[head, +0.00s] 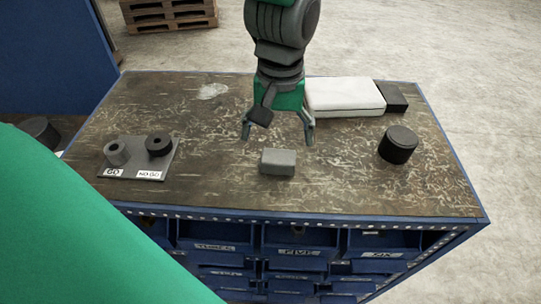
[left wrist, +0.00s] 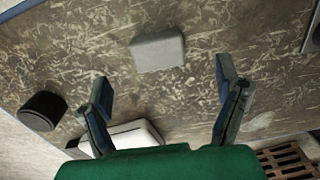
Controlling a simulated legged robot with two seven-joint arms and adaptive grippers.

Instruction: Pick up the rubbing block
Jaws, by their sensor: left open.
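The rubbing block appears to be the small light-grey block (head: 278,162) lying on the worn bench top, near the middle. My left gripper (head: 278,135) is open and empty, with its two fingers spread wide, just behind and above the block. In the left wrist view the grey block (left wrist: 158,52) lies beyond the open fingertips of the gripper (left wrist: 165,84), and neither finger touches it. My right gripper is not in view.
A go/no-go gauge plate (head: 137,158) with two round gauges sits left. A black cylinder (head: 398,145) stands right. A white pad (head: 344,97) and a dark block (head: 391,97) lie behind. Blue bins (head: 298,240) line the front below the top.

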